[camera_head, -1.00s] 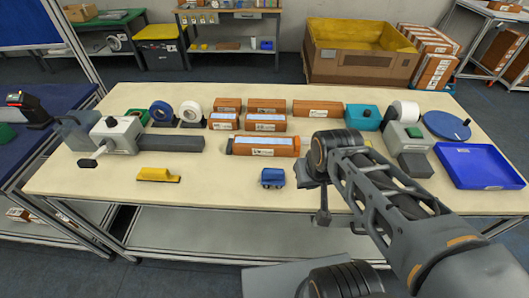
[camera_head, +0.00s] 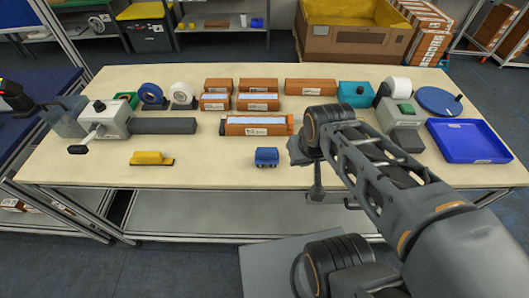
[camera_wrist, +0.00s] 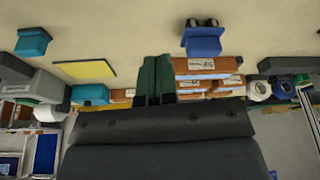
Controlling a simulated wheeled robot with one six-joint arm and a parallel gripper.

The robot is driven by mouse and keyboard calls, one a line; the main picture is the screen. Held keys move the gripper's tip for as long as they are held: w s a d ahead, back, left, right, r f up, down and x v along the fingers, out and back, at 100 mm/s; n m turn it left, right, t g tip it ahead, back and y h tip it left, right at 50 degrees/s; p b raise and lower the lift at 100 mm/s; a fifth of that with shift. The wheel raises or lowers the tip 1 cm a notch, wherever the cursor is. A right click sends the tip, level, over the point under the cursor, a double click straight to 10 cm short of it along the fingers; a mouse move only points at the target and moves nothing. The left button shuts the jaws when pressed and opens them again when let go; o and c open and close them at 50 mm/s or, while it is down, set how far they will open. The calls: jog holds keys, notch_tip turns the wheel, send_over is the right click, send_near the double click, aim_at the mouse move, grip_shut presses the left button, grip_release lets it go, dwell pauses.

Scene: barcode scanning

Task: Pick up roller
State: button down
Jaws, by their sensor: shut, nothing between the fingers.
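No object in view is clearly a roller. The likeliest is a small blue block (camera_head: 266,157) near the front middle of the table, with dark wheel-like parts; I cannot tell for sure. A blue piece with two round black ends (camera_wrist: 203,40) shows at the top of the wrist view and looks like the same thing. My gripper (camera_wrist: 155,62) shows there as two dark green fingers, shut together and empty, apart from the blue piece in the picture. In the head view my gripper hangs under the arm's end, right of the blue block, and is partly hidden.
The pale table (camera_head: 210,170) holds a yellow-topped tool (camera_head: 152,158) at front left. Several orange boxes (camera_head: 258,126) stand in the middle. A grey device with a handle (camera_head: 108,122) is at left; a blue tray (camera_head: 468,142) is at right. The front strip is mostly clear.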

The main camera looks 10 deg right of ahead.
aim_at(267, 149)
jog(key=c, duration=1.8)
grip_release()
